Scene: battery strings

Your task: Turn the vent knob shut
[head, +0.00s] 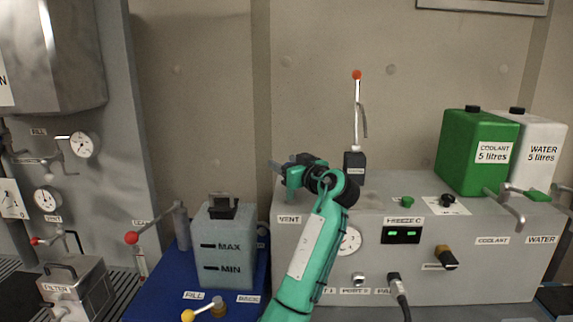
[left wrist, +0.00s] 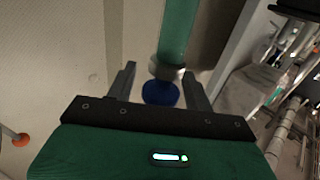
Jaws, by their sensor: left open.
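The VENT label (head: 289,219) is on the front of the grey box, at its upper left. No vent knob can be made out in the head view; my left gripper and arm cover the area above and right of the label. My left gripper (head: 277,165) is above the box's left end, pointing left. In the left wrist view my left gripper (left wrist: 163,82) has its fingers apart. A round blue cap (left wrist: 160,93) with a pale collar on a green cylinder shows between or beyond them. I cannot tell whether it is the vent knob or touched. My right gripper is out of view.
The grey box (head: 460,270) carries a gauge, a green display and a dark knob. A red-tipped upright lever (head: 357,100) stands behind my gripper's right. Green (head: 470,150) and white (head: 540,135) containers stand at right. A MAX/MIN tank (head: 222,255) is at left.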

